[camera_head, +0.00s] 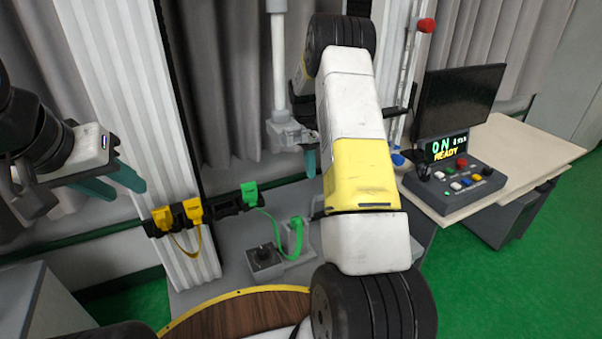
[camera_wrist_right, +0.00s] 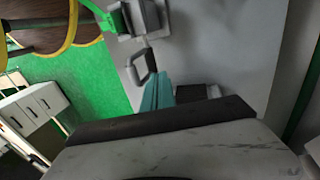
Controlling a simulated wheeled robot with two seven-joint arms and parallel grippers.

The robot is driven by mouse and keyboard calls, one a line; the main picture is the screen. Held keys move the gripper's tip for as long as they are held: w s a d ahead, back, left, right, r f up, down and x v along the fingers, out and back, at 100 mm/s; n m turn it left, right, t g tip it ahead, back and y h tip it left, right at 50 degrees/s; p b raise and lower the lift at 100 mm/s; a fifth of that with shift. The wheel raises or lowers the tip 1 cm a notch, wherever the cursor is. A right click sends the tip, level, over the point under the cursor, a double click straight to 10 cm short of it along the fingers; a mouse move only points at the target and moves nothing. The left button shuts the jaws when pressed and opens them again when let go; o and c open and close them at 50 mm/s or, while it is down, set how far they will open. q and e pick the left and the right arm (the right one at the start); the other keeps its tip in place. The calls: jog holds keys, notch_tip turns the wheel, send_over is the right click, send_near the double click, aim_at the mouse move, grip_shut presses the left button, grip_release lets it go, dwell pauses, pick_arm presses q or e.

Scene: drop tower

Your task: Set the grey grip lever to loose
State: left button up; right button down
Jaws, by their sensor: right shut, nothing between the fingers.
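A grey loop-shaped handle, which looks like the grip lever (camera_wrist_right: 143,66), shows in the right wrist view just above and left of my right fingertips. It stands out from a grey surface; I cannot read any setting on it. My right gripper (camera_wrist_right: 157,90) has its teal fingers shut together with nothing between them, close to the handle. I cannot tell whether they touch it. In the head view the right gripper (camera_head: 310,163) is partly hidden by my own arm. My left gripper (camera_head: 114,183) is open and empty at the left, away from the handle.
A grey box with a black knob (camera_head: 265,256) stands by a green strap (camera_head: 296,238). Yellow clips (camera_head: 193,210) and a green clip (camera_head: 250,194) sit on a rail. A console (camera_head: 459,185) reading "READY" stands on a table at right. A round wooden platform (camera_head: 235,318) is in front.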

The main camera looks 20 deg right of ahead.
jog(key=shift+s+d+f, duration=0.15)
jog(key=shift+s+f, duration=0.65)
jog(key=shift+s, duration=0.3)
jog(key=shift+s+d+f, duration=0.15)
jog(key=shift+s+f, duration=0.6)
jog(key=shift+s, duration=0.3)
jog(key=shift+s+d+r, duration=0.1)
jog(key=shift+s, duration=0.7)
